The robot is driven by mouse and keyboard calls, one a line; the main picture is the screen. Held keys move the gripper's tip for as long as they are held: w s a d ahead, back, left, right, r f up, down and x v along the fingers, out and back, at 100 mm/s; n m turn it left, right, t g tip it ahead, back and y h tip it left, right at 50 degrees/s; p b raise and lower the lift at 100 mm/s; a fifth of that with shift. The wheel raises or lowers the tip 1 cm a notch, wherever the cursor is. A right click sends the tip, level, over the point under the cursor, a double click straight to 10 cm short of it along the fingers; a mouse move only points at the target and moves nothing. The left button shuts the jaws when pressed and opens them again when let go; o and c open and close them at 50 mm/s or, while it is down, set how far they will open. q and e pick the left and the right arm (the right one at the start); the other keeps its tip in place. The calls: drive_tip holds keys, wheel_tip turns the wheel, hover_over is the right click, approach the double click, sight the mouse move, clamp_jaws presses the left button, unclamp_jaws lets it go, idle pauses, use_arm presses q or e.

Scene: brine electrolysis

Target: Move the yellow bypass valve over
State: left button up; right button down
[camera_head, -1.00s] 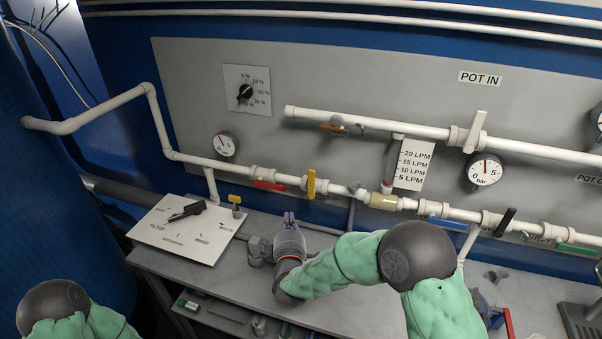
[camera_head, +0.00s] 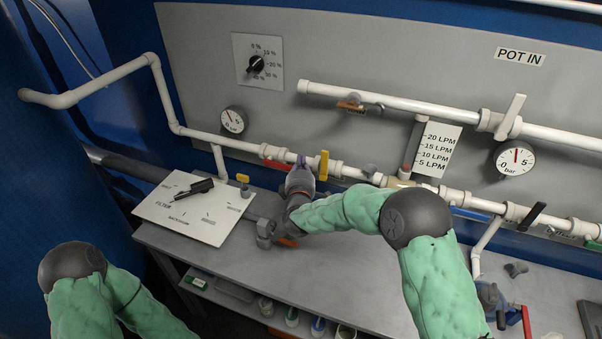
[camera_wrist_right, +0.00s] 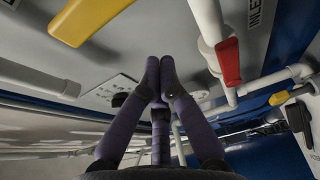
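A yellow valve handle (camera_head: 324,165) stands upright on the lower white pipe, just right of a red handle (camera_head: 276,164). In the right wrist view the yellow handle (camera_wrist_right: 90,20) is large at the upper left and the red handle (camera_wrist_right: 228,62) is at the right. My right gripper (camera_head: 300,162) is at the pipe between the two handles, a little left of the yellow one. In the wrist view its fingertips (camera_wrist_right: 160,68) are together with nothing between them. It looks apart from the yellow handle. My left gripper is out of view; only its arm shows at bottom left.
A smaller yellow handle (camera_head: 242,178) is beside the white filter panel (camera_head: 158,206). A grey valve with an orange handle (camera_head: 287,242) lies below my right wrist. The grey bench (camera_head: 350,275) is mostly clear. A black handle (camera_head: 532,216) is farther right.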

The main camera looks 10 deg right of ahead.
sight(324, 166)
drive_tip(key=shift+s+d+b, duration=0.15)
drive_tip(key=shift+s+d, duration=0.3)
drive_tip(key=shift+d, duration=0.45)
drive_tip(key=shift+s+d+b, duration=0.15)
drive_tip(key=shift+s+d, duration=0.25)
drive_tip(key=shift+d, duration=0.45)
